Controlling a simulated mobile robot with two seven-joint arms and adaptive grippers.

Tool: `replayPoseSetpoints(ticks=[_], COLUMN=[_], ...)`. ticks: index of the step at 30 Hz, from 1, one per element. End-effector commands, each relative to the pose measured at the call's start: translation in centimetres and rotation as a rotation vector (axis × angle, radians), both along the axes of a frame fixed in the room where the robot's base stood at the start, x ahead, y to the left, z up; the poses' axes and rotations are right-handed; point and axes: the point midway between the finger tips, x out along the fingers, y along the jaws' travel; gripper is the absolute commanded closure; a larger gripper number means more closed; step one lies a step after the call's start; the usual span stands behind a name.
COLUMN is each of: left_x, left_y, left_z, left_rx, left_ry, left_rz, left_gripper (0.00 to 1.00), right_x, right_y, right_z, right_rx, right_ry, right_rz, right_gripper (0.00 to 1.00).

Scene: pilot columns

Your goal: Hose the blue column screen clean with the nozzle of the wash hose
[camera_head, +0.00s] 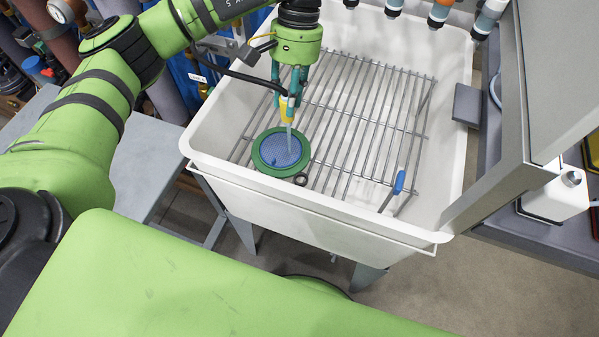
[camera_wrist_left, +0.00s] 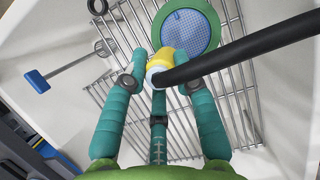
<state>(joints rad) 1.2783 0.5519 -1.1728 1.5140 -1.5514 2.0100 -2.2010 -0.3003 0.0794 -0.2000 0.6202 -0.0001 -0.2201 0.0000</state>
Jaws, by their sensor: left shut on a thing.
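The blue column screen (camera_head: 276,152) is a round blue mesh in a green rim, lying on the wire rack in a white sink. It also shows in the left wrist view (camera_wrist_left: 187,29). My left gripper (camera_head: 289,97) is shut on the yellow wash hose nozzle (camera_head: 287,112), with its fingers pointing down above the screen. The nozzle (camera_wrist_left: 163,62) and black hose (camera_wrist_left: 240,50) also show in the left wrist view. A pale streak runs from the nozzle down to the screen; I cannot tell whether it is water or the tip. My right gripper is out of view.
The white sink (camera_head: 300,213) has raised walls around the rack (camera_head: 350,110). A small dark ring (camera_head: 301,179) lies beside the screen. A blue-handled tool (camera_head: 399,182) lies at the rack's right front. A grey cabinet (camera_head: 560,70) stands close on the right. Pipe fittings hang at the back.

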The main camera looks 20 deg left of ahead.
Motion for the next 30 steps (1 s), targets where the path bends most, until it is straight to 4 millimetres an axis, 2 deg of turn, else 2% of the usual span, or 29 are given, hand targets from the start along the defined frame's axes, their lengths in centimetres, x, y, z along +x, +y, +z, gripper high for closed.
replayPoseSetpoints(ticks=[1,12,30], left_x=[-0.2,-0.1,0.2], left_y=[-0.1,0.1,2.8], left_z=[-0.6,-0.5,-0.2], left_rx=[0.004,0.004,0.004], left_ry=[0.013,0.013,0.003], left_rz=[0.002,0.003,0.015], left_gripper=[1.00,1.00,1.00], right_x=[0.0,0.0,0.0], right_y=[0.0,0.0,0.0], right_z=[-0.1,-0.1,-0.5], right_rx=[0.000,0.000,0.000], right_ry=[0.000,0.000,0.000], right_rz=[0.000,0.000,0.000], right_gripper=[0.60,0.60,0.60])
